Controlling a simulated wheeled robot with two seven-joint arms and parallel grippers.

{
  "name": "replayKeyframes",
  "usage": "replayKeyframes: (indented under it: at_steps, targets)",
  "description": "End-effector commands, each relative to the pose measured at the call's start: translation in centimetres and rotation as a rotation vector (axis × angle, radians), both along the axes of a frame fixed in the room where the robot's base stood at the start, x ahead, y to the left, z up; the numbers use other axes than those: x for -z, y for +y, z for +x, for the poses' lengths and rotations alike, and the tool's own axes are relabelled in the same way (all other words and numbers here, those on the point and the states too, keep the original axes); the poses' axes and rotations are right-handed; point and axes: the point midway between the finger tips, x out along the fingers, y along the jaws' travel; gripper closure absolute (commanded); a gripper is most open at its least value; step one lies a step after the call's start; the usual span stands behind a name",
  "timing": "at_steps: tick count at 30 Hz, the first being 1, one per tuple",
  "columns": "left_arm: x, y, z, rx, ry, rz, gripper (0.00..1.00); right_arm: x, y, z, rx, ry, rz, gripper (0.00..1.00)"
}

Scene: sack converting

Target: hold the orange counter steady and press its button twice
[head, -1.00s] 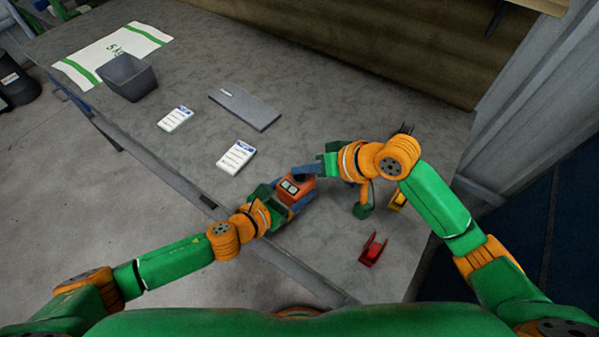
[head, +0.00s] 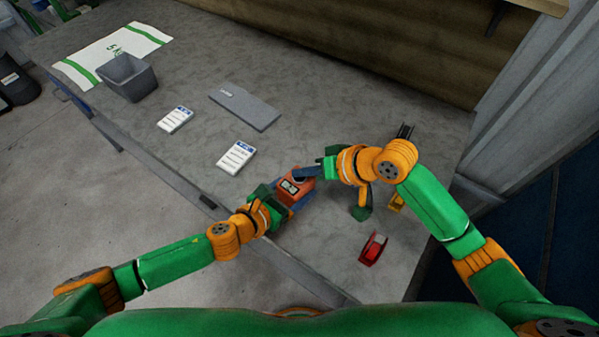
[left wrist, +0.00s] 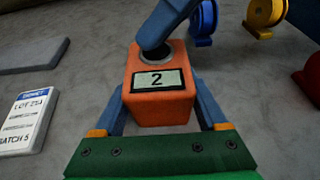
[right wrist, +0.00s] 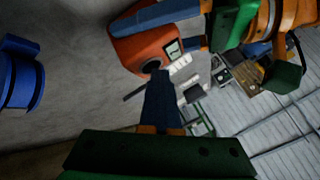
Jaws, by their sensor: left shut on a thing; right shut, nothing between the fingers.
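The orange counter (head: 299,187) stands near the table's front edge. Its display reads 2 in the left wrist view (left wrist: 158,102). My left gripper (head: 288,199) is shut on the counter, with one blue finger along each side. My right gripper (head: 298,173) is shut and empty, its fingertips over the counter's top. In the left wrist view the right fingertips (left wrist: 153,42) cover most of the round button inside its grey ring (left wrist: 176,57). I cannot tell whether they touch or press it. The counter also shows in the right wrist view (right wrist: 140,46), beside the fingertips (right wrist: 158,78).
A red dispenser-like object (head: 373,249) sits right of the counter. A yellow one (head: 395,203) is partly hidden behind my right arm; a blue one shows in the left wrist view (left wrist: 204,20). Two white cards, a grey slab (head: 245,108) and a grey bin (head: 127,78) lie farther left.

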Motion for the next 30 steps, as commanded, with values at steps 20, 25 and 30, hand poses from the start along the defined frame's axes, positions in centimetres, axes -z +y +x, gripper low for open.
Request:
replayKeyframes:
  at_steps: [20,25,30]
  targets:
    - [0.0,0.0,0.0,0.001,0.000,0.000,0.90,-1.9,0.0,0.0,-0.001,0.000,-0.002,1.00]
    - [0.0,0.0,0.0,0.000,0.000,0.000,0.90,-1.9,0.0,0.0,-0.001,0.000,-0.002,1.00]
    - [0.0,0.0,0.0,0.000,0.000,0.000,0.90,-3.4,0.0,0.0,-0.001,-0.002,0.000,1.00]
